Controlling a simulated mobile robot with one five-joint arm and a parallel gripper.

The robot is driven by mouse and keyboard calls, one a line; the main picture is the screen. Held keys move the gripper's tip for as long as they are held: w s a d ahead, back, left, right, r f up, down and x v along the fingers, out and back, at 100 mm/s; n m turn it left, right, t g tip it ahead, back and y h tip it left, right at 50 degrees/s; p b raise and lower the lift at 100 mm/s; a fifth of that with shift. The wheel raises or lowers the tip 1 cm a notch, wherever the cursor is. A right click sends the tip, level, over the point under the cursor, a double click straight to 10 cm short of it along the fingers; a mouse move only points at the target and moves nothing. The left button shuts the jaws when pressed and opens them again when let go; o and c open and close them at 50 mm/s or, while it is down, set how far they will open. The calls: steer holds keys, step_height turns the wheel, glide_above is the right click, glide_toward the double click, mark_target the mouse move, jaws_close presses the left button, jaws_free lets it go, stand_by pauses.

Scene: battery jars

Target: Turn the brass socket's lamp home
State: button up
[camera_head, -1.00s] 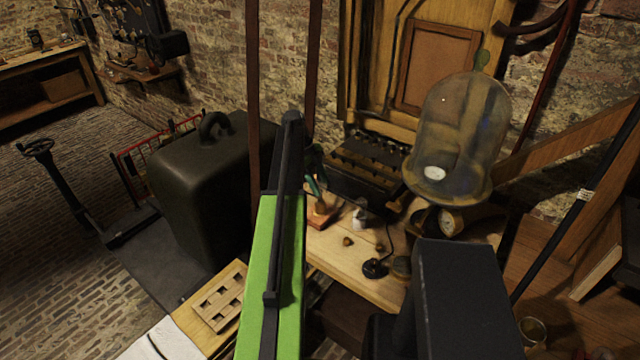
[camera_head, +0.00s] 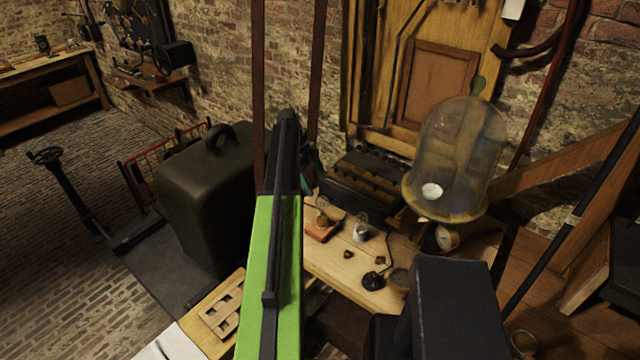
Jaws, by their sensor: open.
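A small glass lamp in a brass-coloured socket (camera_head: 322,219) stands on a reddish wooden block (camera_head: 325,232) on the bench, just right of my arm. A second small lamp in a pale socket (camera_head: 361,232) stands to its right. My gripper (camera_head: 314,178) shows only in part as a dark green shape beyond the end of my arm. It is open, above and slightly left of the brass socket, and looks apart from the lamp. My arm hides much of it. How far the lamp sits in its socket is too small to tell.
A dark slotted box (camera_head: 365,180) is behind the sockets. A small black round-based piece (camera_head: 374,281) and brass bits lie in front. A dark case (camera_head: 205,200) stands left.

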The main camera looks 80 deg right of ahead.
steer(key=p+v, duration=0.7)
steer(key=v, duration=0.3)
